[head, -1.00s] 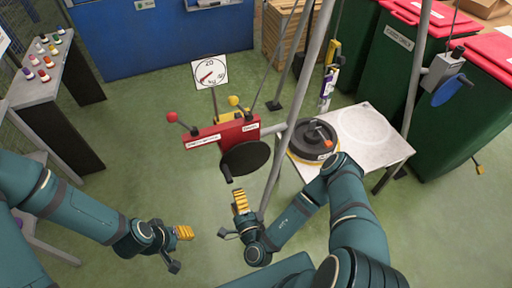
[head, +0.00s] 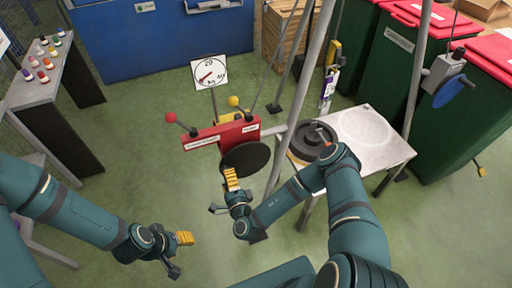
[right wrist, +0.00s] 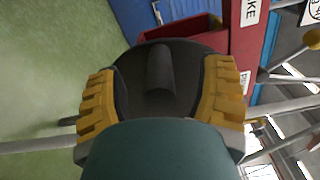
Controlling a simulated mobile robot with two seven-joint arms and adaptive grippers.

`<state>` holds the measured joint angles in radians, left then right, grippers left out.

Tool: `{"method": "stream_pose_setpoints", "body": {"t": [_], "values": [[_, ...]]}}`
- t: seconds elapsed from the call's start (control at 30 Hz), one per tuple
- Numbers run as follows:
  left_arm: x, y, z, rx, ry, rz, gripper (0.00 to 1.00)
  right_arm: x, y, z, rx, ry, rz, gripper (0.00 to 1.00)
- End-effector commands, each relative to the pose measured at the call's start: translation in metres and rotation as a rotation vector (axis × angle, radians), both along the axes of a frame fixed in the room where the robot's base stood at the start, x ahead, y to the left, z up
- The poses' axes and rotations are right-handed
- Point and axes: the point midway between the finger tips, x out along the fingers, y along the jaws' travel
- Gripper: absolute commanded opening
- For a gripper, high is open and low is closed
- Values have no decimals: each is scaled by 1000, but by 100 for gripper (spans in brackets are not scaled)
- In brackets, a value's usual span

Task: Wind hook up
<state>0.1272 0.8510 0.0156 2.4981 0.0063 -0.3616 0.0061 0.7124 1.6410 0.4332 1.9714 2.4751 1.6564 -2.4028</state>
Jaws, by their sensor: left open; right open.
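A red winch box (head: 212,137) with a black crank disc (head: 248,158) stands in the middle of the head view. In the right wrist view the black disc (right wrist: 135,105) faces the camera. Its dark crank handle (right wrist: 159,78) points toward me between the two yellow finger pads, with no clear contact. My right gripper (head: 231,178) is open at the disc's lower left. My left gripper (head: 186,238) is open and empty above the floor at lower left. A yellow block (head: 333,52) hangs by the poles with a purple-and-white item (head: 328,84) below; the hook's shape is too small to tell.
A second, grey winch with a blue wheel (head: 453,92) is on the right pole. A white table (head: 388,150) carries a black round weight (head: 312,140). Levers with red (head: 171,117) and yellow (head: 233,101) knobs rise from the red box. A dial (head: 209,74) stands behind.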

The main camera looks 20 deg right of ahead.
Motion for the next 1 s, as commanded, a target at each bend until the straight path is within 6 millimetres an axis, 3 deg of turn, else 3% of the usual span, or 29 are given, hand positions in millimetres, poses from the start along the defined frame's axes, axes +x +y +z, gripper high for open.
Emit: {"method": "stream_pose_setpoints", "body": {"t": [0.17,0.2,0.3,0.4,0.67,1.0], "values": [[0,0,0,0,0,0,47,0,0,0,0,0,0,69],[0,0,0,0,0,0,47,0,0,0,0,0,0,63],[0,0,0,0,0,0,47,0,0,0,0,0,0,28],[0,0,0,0,0,0,47,0,0,0,0,0,0,0],[0,0,6,0,0,0,47,0,-2,5,34,0,-2,0],[0,0,29,0,0,0,47,1,-8,24,222,-6,-5,0]]}}
